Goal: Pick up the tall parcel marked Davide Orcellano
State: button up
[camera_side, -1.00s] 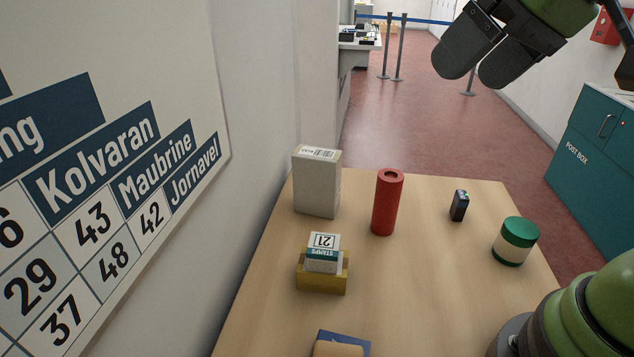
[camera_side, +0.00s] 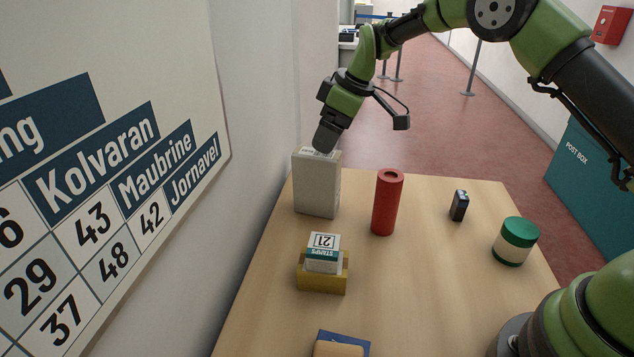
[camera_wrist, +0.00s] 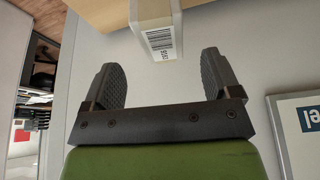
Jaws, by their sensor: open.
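A tall pale grey box (camera_side: 317,187) stands upright at the far left of the table, close to the wall. No name is readable on it. In the wrist view the box (camera_wrist: 157,14) has a barcode label on its end. My gripper (camera_side: 325,137) is just above the box's top, tilted, and overlaps its top edge in the side view. In the wrist view my gripper (camera_wrist: 168,78) is open, with the near end of the box ahead between the two fingers. I cannot tell whether anything touches.
A red cylinder (camera_side: 387,203) stands right of the box. A stamps box (camera_side: 323,254) sits in a yellow holder (camera_side: 321,282) in front. A small dark item (camera_side: 459,205) and a green-lidded jar (camera_side: 515,242) stand at right. The wall (camera_side: 250,100) is close on the left.

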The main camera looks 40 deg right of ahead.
aim_at(318, 153)
jog(key=shift+a+x, duration=0.1)
jog(key=shift+x, duration=1.85)
jog(key=shift+a+x, duration=0.15)
jog(key=shift+x, duration=1.85)
jog(key=shift+w+f, duration=0.1)
jog(key=shift+f, duration=0.05)
